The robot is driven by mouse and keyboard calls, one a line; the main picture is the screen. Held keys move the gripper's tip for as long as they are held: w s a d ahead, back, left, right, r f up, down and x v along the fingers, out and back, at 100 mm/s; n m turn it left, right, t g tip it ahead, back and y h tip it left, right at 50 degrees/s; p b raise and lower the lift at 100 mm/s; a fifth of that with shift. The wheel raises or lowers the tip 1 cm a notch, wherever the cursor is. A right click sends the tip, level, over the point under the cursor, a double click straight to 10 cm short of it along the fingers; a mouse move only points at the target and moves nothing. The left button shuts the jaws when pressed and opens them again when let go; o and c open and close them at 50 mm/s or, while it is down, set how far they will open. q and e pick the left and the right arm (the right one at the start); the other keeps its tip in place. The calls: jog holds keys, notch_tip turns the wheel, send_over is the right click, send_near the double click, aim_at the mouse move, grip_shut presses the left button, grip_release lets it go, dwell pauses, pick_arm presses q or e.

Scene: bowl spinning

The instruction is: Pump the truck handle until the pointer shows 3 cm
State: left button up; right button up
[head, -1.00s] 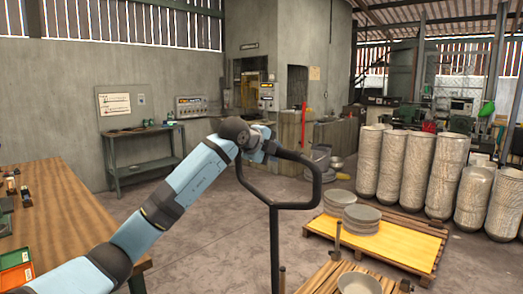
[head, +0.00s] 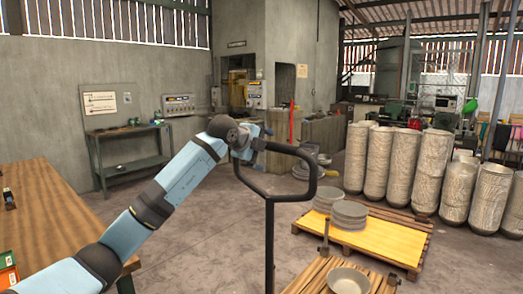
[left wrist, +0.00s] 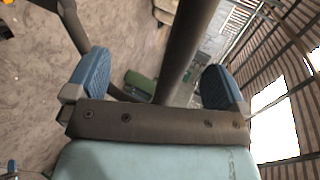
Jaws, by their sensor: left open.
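The truck handle (head: 269,225) is a dark metal loop on an upright post, standing in front of me in the head view. My left gripper (head: 262,139) is at the top left of the loop. In the left wrist view a dark handle bar (left wrist: 188,45) passes between the two blue fingers of my left gripper (left wrist: 155,84), which are spread apart, with gaps beside the bar. The foot of the post is cut off by the lower frame edge. The pointer and its scale are not in view. My right gripper is not in view.
A wooden table (head: 62,215) stands at the left. A yellow-topped pallet (head: 385,241) with stacked grey bowls (head: 348,214) is at the right, and a wooden pallet with a bowl (head: 348,281) is nearer. Tall wrapped stacks (head: 430,170) stand behind. Open concrete floor lies between.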

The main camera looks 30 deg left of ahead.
pick_arm(q)
jog(key=b+v, duration=0.1)
jog(key=v, duration=0.9)
dwell(0.3)
dwell(0.4)
